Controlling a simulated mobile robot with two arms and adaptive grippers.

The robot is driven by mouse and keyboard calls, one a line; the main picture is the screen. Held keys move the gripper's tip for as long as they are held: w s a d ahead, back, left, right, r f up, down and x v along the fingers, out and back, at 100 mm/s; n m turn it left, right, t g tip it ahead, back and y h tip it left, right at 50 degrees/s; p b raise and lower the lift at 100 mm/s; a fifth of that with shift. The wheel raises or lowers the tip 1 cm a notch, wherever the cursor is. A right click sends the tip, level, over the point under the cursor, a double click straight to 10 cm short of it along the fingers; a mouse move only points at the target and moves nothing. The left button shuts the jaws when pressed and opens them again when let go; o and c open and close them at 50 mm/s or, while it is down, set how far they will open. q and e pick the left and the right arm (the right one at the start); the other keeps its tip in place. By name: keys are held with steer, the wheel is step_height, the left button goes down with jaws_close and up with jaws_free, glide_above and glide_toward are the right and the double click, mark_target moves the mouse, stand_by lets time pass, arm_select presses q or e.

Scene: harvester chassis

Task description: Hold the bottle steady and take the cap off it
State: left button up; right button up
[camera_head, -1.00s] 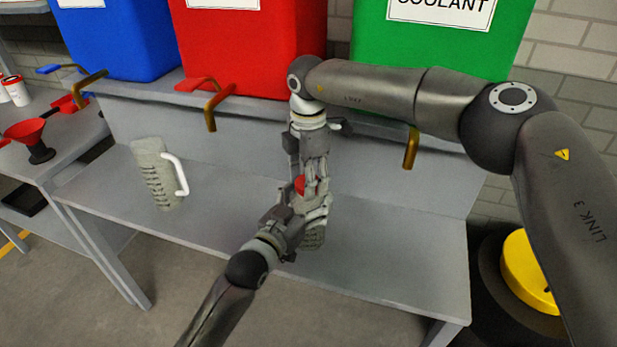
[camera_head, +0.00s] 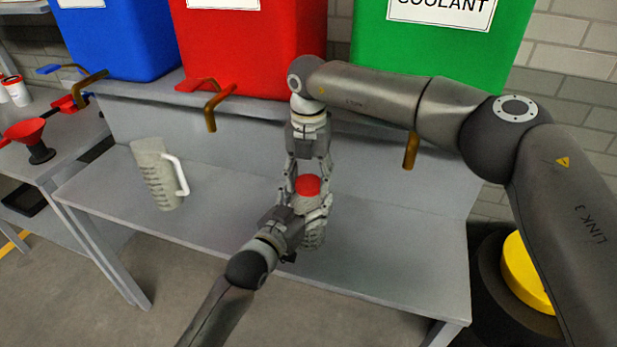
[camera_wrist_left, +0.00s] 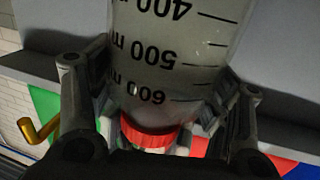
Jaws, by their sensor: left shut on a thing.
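The bottle (camera_head: 313,236) is a pale grey, translucent measuring bottle, mostly hidden behind my left gripper in the head view. The left wrist view shows its body (camera_wrist_left: 170,50) close up, with black volume marks, between the fingers. My left gripper (camera_head: 307,208) is shut on it. The red cap (camera_head: 307,186) is at the bottle's top; it also shows in the left wrist view (camera_wrist_left: 155,137) at the bottle's end. My right gripper (camera_head: 307,176) points down from above, one finger on each side of the cap. Whether its fingers touch the cap is unclear.
The grey bench (camera_head: 390,260) is clear to the right. A grey jug (camera_head: 157,178) with a white handle stands on the left. Red (camera_head: 245,45), blue (camera_head: 120,35) and green (camera_head: 440,50) containers stand behind, with taps (camera_head: 411,150) overhanging the bench.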

steer(key=shift+o, duration=1.4)
steer(key=shift+r, duration=2.35)
steer(key=shift+c, duration=0.3)
step_height(320, 180, up, 3)
steer(key=m, duration=0.5)
steer(key=shift+m, duration=0.3)
steer(key=shift+f, duration=3.9)
